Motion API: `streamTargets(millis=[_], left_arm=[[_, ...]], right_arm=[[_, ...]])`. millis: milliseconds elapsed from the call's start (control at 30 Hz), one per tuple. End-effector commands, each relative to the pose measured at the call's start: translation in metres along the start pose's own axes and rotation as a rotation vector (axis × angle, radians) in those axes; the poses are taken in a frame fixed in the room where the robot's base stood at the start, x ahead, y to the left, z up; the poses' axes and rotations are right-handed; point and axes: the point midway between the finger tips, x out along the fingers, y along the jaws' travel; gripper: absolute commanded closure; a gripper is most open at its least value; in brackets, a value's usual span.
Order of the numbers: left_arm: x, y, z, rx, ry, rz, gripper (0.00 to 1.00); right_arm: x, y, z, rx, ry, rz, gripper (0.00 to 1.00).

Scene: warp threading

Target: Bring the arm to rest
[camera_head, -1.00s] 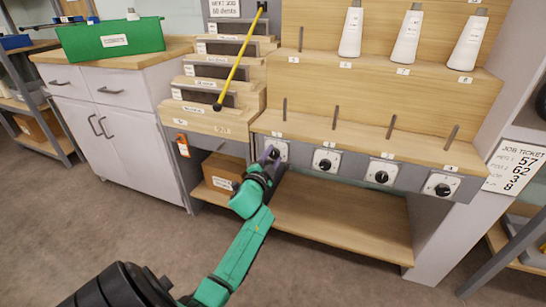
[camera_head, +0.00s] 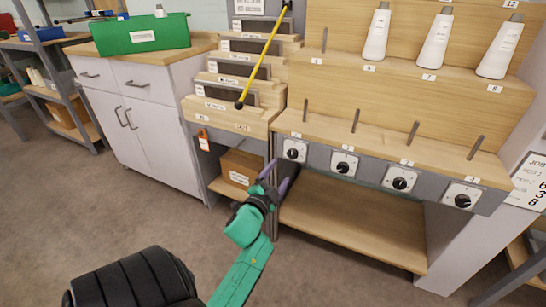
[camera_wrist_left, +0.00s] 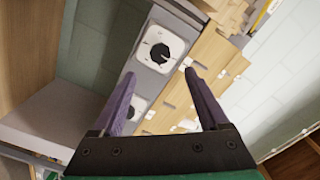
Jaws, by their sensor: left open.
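My left gripper (camera_head: 278,179) is open and empty, its two purple fingers apart in front of the rack, below the leftmost dial (camera_head: 293,150). In the left wrist view the open fingers (camera_wrist_left: 160,98) frame a dial plate (camera_wrist_left: 160,50) that lies beyond them, with a second dial partly behind the left finger. My green left arm reaches up from the bottom of the head view. My right gripper is not in view.
The wooden rack (camera_head: 372,136) carries pegs, white cones (camera_head: 436,40) and a row of dials. A yellow rod (camera_head: 263,55) leans across the stepped slots. A green bin (camera_head: 140,36) stands on the white cabinet (camera_head: 150,105). The floor (camera_head: 100,215) in front is clear.

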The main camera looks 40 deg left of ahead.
Motion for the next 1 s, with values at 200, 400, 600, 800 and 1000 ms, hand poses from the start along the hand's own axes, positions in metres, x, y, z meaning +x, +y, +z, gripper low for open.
streamTargets(millis=[200,400,600,800,1000], left_arm=[[-0.042,0.0,0.0,-0.002,-0.002,0.001,0.22],[-0.046,0.0,0.0,0.0,0.0,0.0,0.22],[-0.046,0.0,0.0,0.0,0.0,0.0,0.22],[-0.046,0.001,0.0,-0.002,-0.001,0.001,0.22],[-0.051,0.048,0.018,-0.187,-0.184,0.163,0.22]], right_arm=[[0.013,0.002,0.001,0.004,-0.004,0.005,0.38],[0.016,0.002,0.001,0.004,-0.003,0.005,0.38],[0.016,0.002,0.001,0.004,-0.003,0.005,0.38],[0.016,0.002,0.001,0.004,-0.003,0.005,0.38],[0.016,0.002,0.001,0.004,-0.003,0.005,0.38]])
